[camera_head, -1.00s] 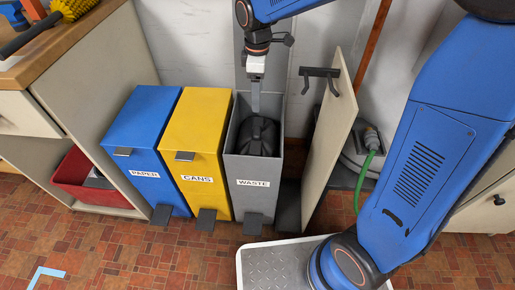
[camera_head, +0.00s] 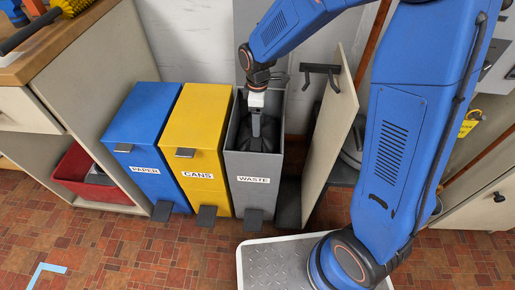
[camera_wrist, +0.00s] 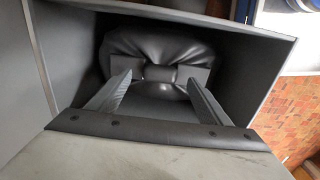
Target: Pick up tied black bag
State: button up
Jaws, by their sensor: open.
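The tied black bag (camera_wrist: 160,48) sits inside the open grey bin marked WASTE (camera_head: 248,167). In the wrist view its gathered neck shows as a dark band with a tab on each side. My gripper (camera_wrist: 160,77) is open, with one finger on each side of this neck. I cannot tell whether the fingers touch it. In the head view my gripper (camera_head: 256,122) is down inside the bin's mouth and hides part of the bag (camera_head: 270,132).
A yellow CANS bin (camera_head: 200,120) and a blue PAPER bin (camera_head: 142,125), both lidded, stand left of the WASTE bin. An upright beige panel with a black handle (camera_head: 328,130) stands close on its right.

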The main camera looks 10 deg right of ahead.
jog(key=shift+f, duration=1.4)
jog(key=shift+c, duration=0.4)
grip_shut()
jog(key=shift+r, duration=0.1)
